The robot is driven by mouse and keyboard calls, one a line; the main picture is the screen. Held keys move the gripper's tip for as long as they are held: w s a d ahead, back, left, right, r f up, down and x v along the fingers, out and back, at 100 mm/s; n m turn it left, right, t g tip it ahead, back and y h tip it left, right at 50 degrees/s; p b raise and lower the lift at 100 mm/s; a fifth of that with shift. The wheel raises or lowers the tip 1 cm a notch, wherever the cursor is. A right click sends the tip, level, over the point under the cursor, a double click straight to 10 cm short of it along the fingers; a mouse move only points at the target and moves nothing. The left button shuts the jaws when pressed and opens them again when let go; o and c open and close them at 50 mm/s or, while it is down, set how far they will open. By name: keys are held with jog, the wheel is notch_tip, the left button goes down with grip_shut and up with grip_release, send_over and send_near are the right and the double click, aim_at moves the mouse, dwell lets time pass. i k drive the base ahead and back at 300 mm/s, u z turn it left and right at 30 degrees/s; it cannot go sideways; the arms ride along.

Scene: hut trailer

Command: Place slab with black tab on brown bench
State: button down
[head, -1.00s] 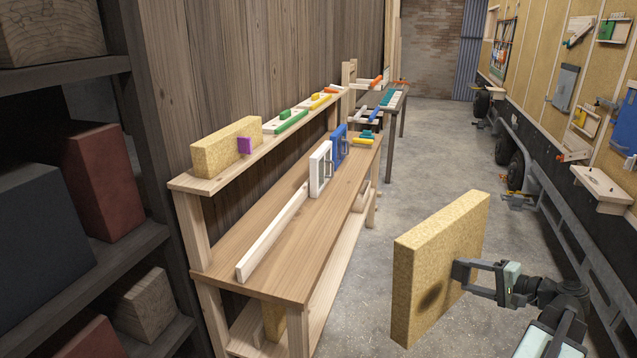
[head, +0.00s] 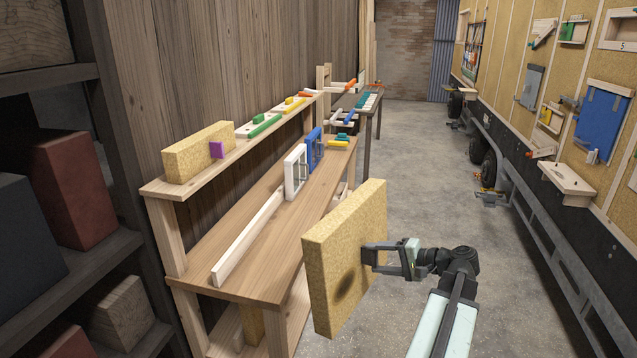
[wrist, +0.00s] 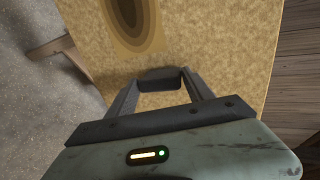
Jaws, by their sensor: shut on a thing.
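My gripper (head: 372,258) is shut on the slab with black tab (head: 345,235), a tan, speckled, thick board. A dark oval mark shows low on that face. The slab is held upright in the air, in front of the right edge of the brown bench (head: 255,235), and hides part of it. In the wrist view the slab (wrist: 215,50) fills the middle, with a banded brown oval at its top. My gripper (wrist: 160,78) shows against it.
A white strip (head: 248,238) and white and blue framed panels (head: 296,170) stand on the bench. A similar slab with a purple tab (head: 190,155) sits on the raised shelf behind. Dark shelving (head: 60,200) is at left. The trailer (head: 545,170) is at right; floor between is clear.

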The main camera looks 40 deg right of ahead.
aim_at(269, 249)
jog(key=i, duration=0.9)
jog(key=u, duration=0.05)
